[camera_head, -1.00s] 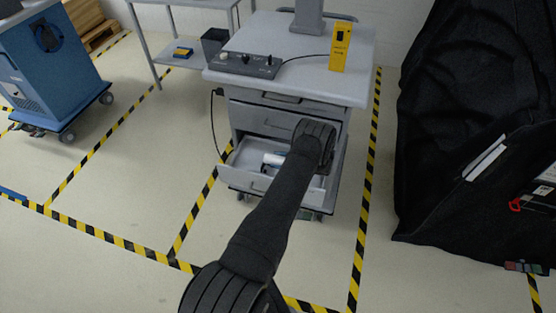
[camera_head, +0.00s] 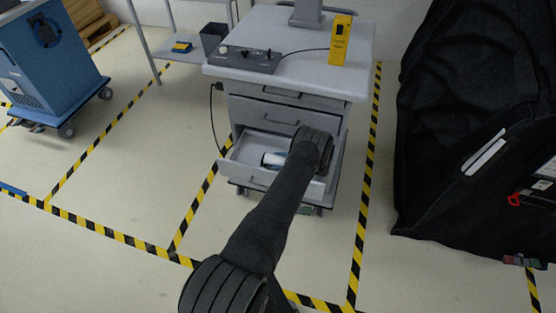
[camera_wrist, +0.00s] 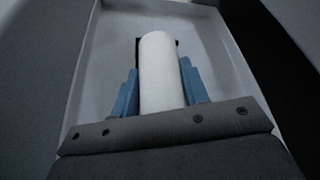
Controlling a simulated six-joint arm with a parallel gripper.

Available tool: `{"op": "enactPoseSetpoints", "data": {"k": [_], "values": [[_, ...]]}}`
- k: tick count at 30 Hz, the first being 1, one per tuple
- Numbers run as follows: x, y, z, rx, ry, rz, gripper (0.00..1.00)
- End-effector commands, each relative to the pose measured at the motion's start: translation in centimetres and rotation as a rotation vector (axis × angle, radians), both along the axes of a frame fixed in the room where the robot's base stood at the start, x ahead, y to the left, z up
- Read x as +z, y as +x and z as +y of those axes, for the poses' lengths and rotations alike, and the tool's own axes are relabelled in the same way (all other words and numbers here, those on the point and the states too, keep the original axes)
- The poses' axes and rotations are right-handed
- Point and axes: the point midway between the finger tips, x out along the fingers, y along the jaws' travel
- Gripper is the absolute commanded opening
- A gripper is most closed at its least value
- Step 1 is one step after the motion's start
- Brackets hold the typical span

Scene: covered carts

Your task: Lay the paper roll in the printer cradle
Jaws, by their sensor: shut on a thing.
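The white paper roll (camera_wrist: 160,75) lies lengthwise between the blue fingers of my gripper (camera_wrist: 161,88) in the wrist view. The gripper is shut on it, over the pale floor of the open drawer (camera_wrist: 110,50). In the head view my arm reaches into this drawer (camera_head: 243,150), and a small white and blue patch, likely the roll and fingers, shows left of my wrist. A dark piece lies behind the roll's far end; I cannot tell what it is. I cannot make out a printer cradle. Whether the roll touches the drawer floor is unclear.
The drawer belongs to a grey cart (camera_head: 275,110). On its top are a control box (camera_head: 248,60) with a cable and a yellow device (camera_head: 340,42). A black-covered bulk (camera_head: 450,120) stands at right, a blue cart (camera_head: 50,65) at left.

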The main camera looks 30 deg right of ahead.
Motion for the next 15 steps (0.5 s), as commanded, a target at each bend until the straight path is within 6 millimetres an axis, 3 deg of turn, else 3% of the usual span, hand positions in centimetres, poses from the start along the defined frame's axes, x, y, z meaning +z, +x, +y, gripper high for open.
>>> {"op": "enactPoseSetpoints", "data": {"k": [11,12,15], "values": [[-0.31,0.02,0.55,0.006,0.004,0.005,0.11],[-0.32,0.02,0.56,0.006,0.004,0.005,0.49],[-0.33,0.04,0.61,0.007,0.005,0.005,0.67]]}}
